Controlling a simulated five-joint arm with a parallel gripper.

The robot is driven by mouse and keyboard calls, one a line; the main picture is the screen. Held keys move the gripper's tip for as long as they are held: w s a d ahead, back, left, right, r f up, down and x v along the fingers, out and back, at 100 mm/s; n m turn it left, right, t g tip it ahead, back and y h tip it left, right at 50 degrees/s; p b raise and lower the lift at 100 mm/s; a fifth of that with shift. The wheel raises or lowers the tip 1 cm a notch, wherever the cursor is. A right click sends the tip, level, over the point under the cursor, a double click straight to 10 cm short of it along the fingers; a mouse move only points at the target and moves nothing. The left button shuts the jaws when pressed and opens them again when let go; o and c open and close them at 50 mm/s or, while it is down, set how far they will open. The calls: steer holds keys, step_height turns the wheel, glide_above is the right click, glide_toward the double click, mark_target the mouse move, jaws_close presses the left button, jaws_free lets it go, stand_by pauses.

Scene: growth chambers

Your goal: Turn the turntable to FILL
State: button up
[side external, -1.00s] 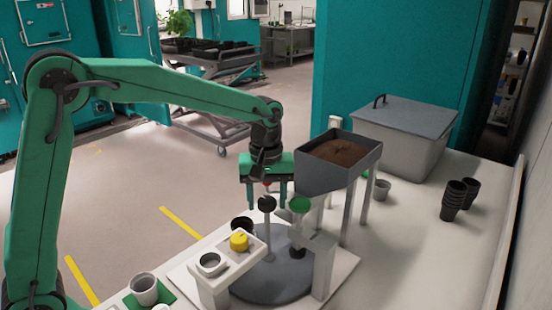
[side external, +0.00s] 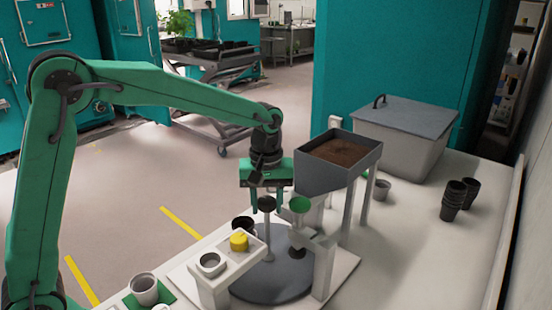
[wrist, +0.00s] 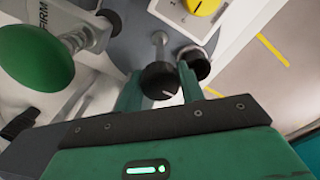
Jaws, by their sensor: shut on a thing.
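The turntable (side external: 268,288) is a grey disc on a white base, partly hidden under a white bracket and the hopper. A thin post with a round black knob (side external: 267,203) rises from it; the knob also shows in the wrist view (wrist: 159,80) with a pale line on it. My gripper (side external: 266,208) points down, its two green fingers on either side of this knob, shut on it. The gripper's fingers show in the wrist view (wrist: 160,88) too. No FILL mark is readable.
A green knob (side external: 300,204) on a plunger, by a label reading FIRM, stands close right of my gripper. The soil hopper (side external: 345,178) rises behind it. A yellow knob (side external: 239,242) and white bracket (side external: 232,277) stand in front. Black cups (side external: 455,200) stand far right.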

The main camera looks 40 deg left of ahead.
steer(key=m, duration=0.4)
steer(key=shift+m, duration=0.8)
steer(key=m, duration=0.3)
steer(key=shift+m, duration=1.5)
